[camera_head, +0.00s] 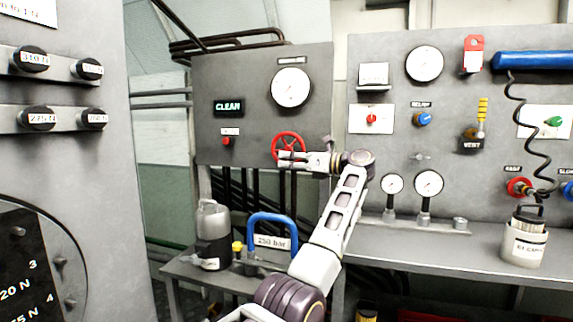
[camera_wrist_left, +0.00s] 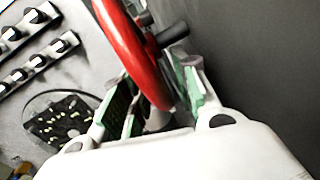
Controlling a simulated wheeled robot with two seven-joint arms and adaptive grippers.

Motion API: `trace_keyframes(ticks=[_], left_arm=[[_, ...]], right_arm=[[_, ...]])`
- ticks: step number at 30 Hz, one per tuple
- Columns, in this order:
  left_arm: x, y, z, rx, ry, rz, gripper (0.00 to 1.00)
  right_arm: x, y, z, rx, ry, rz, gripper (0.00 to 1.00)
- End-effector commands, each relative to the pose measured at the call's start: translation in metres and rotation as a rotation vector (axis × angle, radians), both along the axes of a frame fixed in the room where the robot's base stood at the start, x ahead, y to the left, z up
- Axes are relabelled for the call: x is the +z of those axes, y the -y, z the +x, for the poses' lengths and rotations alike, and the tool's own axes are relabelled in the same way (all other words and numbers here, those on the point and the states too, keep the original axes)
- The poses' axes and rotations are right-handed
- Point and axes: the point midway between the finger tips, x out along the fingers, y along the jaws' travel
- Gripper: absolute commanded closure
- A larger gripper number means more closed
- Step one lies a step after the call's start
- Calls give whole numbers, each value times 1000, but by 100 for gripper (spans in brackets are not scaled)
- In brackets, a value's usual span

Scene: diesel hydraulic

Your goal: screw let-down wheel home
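The red wheel (camera_head: 288,146) is on the front of the left grey panel, below a round gauge. My left gripper (camera_head: 302,160) is at the wheel's lower right side. In the left wrist view the red rim (camera_wrist_left: 140,62) passes between my green-padded fingers (camera_wrist_left: 155,95). The fingers stand apart on either side of the rim, and firm contact cannot be made out. A black knob (camera_wrist_left: 172,34) sticks out beside the rim. The wheel's hub and its spindle are mostly hidden. My right gripper is not in view.
Below stand a grey bottle (camera_head: 212,222) and a blue handle (camera_head: 272,217). The right panel (camera_head: 380,155) has gauges and knobs. A grey cabinet (camera_head: 80,170) borders the left.

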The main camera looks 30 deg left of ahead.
Motion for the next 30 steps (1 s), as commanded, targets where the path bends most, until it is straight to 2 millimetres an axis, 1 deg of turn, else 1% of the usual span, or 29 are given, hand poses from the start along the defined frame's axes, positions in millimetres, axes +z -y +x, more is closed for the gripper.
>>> trace_keyframes(ticks=[3,6,15,22,30], left_arm=[[0,-8,-1,1,0,0,71],[0,-10,-1,1,0,0,71],[0,-11,-1,0,0,0,71],[0,-11,-1,-1,0,0,100],[0,-11,0,-3,-3,10,100]], right_arm=[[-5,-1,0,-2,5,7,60],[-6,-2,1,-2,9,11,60],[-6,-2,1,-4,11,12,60],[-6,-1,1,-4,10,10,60],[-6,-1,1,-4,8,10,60]])
